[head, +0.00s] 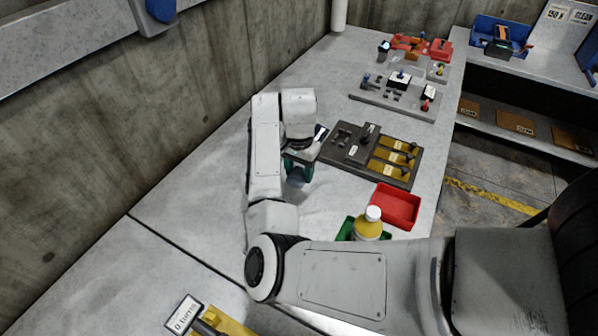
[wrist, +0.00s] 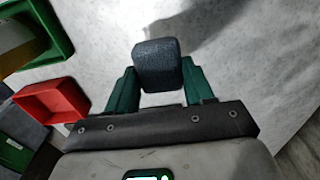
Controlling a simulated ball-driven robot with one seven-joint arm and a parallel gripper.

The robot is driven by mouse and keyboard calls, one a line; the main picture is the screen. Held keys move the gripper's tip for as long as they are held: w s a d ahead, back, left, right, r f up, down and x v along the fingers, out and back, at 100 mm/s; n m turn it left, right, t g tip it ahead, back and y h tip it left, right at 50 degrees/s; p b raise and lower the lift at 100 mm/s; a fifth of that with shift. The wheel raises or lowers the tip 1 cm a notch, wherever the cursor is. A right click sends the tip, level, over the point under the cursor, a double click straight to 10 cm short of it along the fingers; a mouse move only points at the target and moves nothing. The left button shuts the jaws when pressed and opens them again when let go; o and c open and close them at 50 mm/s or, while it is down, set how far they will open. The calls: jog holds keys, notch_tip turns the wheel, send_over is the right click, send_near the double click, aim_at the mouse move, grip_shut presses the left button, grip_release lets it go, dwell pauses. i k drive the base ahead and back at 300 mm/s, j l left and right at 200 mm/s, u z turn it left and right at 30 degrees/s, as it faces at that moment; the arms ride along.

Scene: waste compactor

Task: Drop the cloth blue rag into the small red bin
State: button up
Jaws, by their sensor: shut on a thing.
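My gripper (head: 298,173) is shut on the blue rag, a dark blue, rounded block-like piece. The rag (wrist: 158,64) sits between the two green fingers in the wrist view; in the head view it is small and partly hidden by the fingers. The gripper points down over the grey bench, and the rag appears held above it. The small red bin (head: 395,206) stands on the bench to the right of the gripper in the head view. In the wrist view the bin (wrist: 52,101) is at the left, apart from the rag, and looks empty.
A green bin (head: 345,229) with a yellow bottle (head: 369,224) stands beside the red bin, partly behind my arm. A dark panel (head: 352,158) with yellow strips lies behind the red bin. A concrete wall (head: 150,110) borders the left.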

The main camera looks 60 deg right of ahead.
aim_at(394, 207)
jog(key=k+l+z, duration=0.3)
jog(key=k+l, duration=0.2)
jog(key=l, duration=0.25)
jog(key=k+l+z, duration=0.2)
jog(key=l, duration=0.2)
